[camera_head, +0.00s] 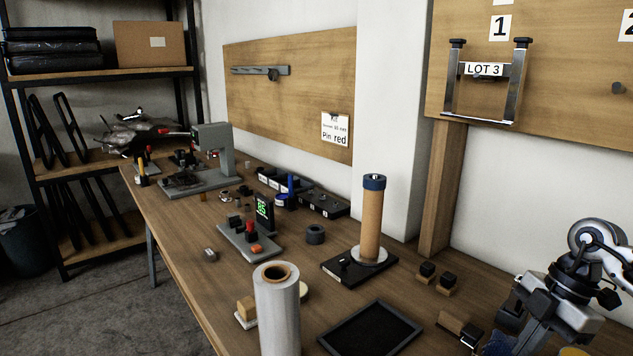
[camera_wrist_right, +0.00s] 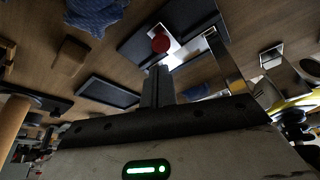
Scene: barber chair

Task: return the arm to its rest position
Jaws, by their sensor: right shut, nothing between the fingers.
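My right arm (camera_head: 590,275) comes in at the lower right of the head view, above the right end of the workbench (camera_head: 300,218). In the right wrist view my right gripper (camera_wrist_right: 157,72) has its fingers together, with nothing held between them. A red knob (camera_wrist_right: 160,43) on a black and metal device shows just past the fingertips; I cannot tell the gap between them. My left arm and left gripper are not in view.
A wrapped roll (camera_head: 279,310) and an upright brown tube (camera_head: 372,222) stand tall on the bench. A black tray (camera_head: 372,332) lies near the front. Small blocks (camera_head: 437,276) lie left of my right arm. A metal bracket (camera_head: 485,85) hangs on the board above.

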